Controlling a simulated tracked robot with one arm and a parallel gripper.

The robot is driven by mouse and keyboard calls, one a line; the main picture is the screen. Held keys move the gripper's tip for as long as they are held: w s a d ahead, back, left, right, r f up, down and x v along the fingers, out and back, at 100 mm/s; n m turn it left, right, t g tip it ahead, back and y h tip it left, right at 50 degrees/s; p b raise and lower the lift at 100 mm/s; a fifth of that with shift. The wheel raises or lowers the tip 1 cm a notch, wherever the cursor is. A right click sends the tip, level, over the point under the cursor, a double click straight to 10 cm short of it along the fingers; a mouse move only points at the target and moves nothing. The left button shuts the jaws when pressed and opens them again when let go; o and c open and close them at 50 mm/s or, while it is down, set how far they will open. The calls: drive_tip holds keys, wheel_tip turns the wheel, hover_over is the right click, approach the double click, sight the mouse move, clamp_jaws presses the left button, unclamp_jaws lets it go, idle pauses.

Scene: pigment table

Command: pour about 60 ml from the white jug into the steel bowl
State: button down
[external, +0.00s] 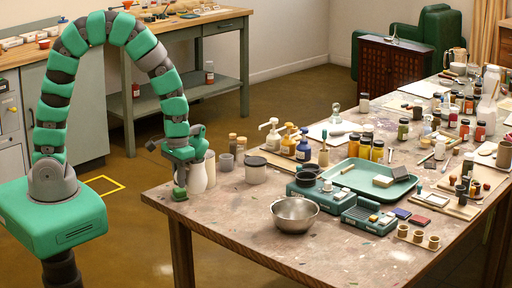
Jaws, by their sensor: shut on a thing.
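The white jug (198,178) stands upright at the table's left corner, partly hidden behind my gripper. My gripper (181,184) reaches down at the jug's left side and is shut on it. I cannot tell whether the jug touches the table or is just above it. The steel bowl (295,217) sits on the table near the front edge, to the right of and nearer the camera than the jug. It looks empty from here.
A grey canister with a dark lid (255,170) and a grey cup (226,162) stand right of the jug. A teal scale (318,195) stands just behind the bowl, before a green tray (362,174). Tabletop between jug and bowl is mostly clear.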

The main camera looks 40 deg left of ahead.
drive_tip(key=shift+r, duration=0.15)
wheel_tip(320, 180, up, 5)
drive_tip(key=shift+w+f, duration=0.1)
drive_tip(key=shift+w+d, duration=0.15)
drive_tip(key=shift+d, duration=0.1)
drive_tip(key=w+d+r+n+p, duration=0.1)
drive_tip(key=w+d+n+p, duration=0.2)
drive_tip(key=d, duration=0.8)
drive_tip(key=w+d+r+n+p, duration=0.25)
drive_tip(key=w+d, duration=0.35)
drive_tip(key=d, duration=0.5)
drive_tip(key=s+d+f+n+p, duration=0.2)
drive_tip(key=s+d+p, duration=0.2)
drive_tip(key=d, duration=0.6)
drive_tip(key=s+d+f+n+p, duration=0.1)
drive_tip(key=s+d+p, duration=0.3)
drive_tip(key=d, duration=0.7)
drive_tip(key=shift+n, duration=0.25)
drive_tip(key=f, duration=0.6)
drive_tip(key=f+b, duration=0.1)
drive_tip(key=f, duration=0.2)
drive_tip(key=shift+s+f, duration=0.15)
drive_tip(key=shift+s, duration=0.25)
